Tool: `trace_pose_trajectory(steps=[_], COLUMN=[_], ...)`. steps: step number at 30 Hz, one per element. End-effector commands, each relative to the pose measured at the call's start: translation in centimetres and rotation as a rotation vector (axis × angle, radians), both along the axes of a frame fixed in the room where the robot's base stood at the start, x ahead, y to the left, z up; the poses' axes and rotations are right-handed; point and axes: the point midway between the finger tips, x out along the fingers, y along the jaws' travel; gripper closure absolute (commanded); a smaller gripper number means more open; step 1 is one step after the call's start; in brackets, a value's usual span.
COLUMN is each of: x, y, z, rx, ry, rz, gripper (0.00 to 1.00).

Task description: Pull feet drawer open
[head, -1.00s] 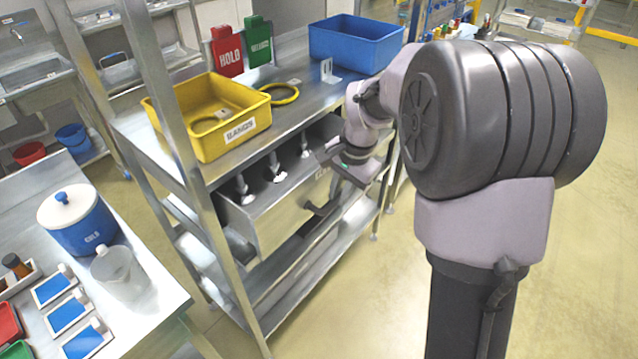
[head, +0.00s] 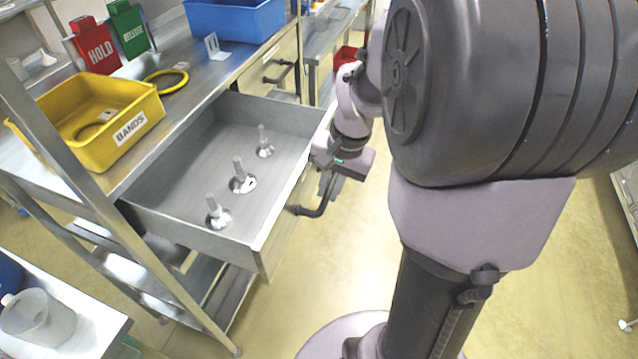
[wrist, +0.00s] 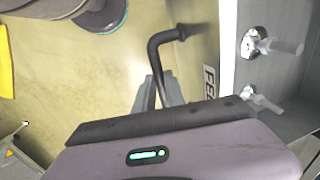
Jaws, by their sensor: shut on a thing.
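The feet drawer (head: 150,222) stands pulled well out from under the steel bench in the head view. Several metal feet stand inside it, one of them at the middle (head: 241,180). Its dark bar handle (head: 318,208) is on the front face. My gripper (head: 330,185) is at the handle, shut on it. In the wrist view the handle (wrist: 156,48) runs down from the drawer front, beside a partly visible label (wrist: 210,80), to between my gripper's fingers (wrist: 158,95). The fingertips' exact contact is partly hidden by the gripper body.
A yellow BANDS bin (head: 85,150), a yellow ring (head: 168,82), red HOLD sign (head: 95,45), green sign (head: 128,28) and blue bin (head: 235,18) stand on the bench. Another closed drawer (head: 270,72) is further back. The floor (head: 300,270) before the drawer is clear.

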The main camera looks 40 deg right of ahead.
Motion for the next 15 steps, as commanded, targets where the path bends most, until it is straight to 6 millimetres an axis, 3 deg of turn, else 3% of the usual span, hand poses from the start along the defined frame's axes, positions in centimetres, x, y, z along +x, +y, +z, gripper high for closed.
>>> trace_pose_trajectory(steps=[11,12,15], x=[-0.06,-0.06,-0.06], y=[-0.12,-0.12,-0.11], z=[0.06,0.06,0.05], rx=[-0.001,-0.001,-0.001], ry=[-0.002,-0.002,-0.002], rz=[0.001,0.001,0.001], gripper=[1.00,0.80,0.64])
